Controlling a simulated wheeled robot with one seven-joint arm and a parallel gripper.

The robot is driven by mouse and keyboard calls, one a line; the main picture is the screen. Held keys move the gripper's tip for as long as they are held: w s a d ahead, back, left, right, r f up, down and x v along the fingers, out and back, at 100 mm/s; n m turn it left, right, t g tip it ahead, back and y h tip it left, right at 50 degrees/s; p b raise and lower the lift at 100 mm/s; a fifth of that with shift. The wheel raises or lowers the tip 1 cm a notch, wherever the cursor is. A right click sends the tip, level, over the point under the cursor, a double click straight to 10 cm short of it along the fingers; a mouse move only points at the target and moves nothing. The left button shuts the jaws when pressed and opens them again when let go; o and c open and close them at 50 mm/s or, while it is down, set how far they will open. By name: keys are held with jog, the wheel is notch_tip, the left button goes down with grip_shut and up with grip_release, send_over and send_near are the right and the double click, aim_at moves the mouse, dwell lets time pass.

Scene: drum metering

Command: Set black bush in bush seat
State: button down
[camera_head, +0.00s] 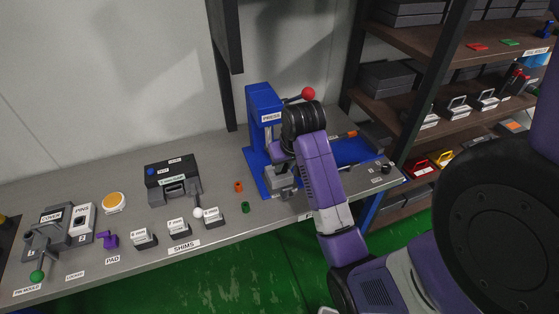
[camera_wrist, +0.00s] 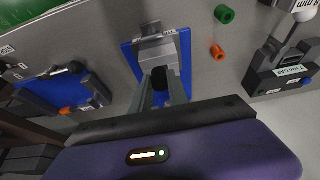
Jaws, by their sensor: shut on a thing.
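My gripper (camera_wrist: 160,92) is shut on the black bush (camera_wrist: 158,78), which shows dark between the two fingers in the wrist view. The grey block (camera_wrist: 158,46) on the blue press base (camera_wrist: 129,57) lies just beyond the fingertips. I take this block as the bush seat; its opening is not visible. In the head view the block (camera_head: 280,178) sits low at the front of the blue press (camera_head: 263,140), with my gripper close by it. My arm hides part of the press, and the bush is hidden there. I cannot tell whether the bush touches the block.
An orange bush (camera_head: 238,186) and a green bush (camera_head: 245,207) stand left of the press. The press lever has a red knob (camera_head: 308,94). A dark gauge unit (camera_head: 172,178) and labelled shims (camera_head: 178,228) are further left. A shelf rack (camera_head: 430,70) stands at right.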

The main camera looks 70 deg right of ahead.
jog(key=shift+w+d, duration=1.05)
jog(key=shift+d, duration=0.2)
jog(key=shift+w+d+f+p, duration=0.1)
jog(key=shift+w+d+p, duration=0.15)
jog(key=shift+d+p, duration=0.1)
jog(key=shift+f+p, duration=0.4)
jog(key=shift+f, duration=1.3)
jog(key=shift+f, duration=0.35)
jog(key=shift+f, duration=0.25)
jog(key=c, duration=1.3)
grip_release()
jog(key=shift+o, duration=0.2)
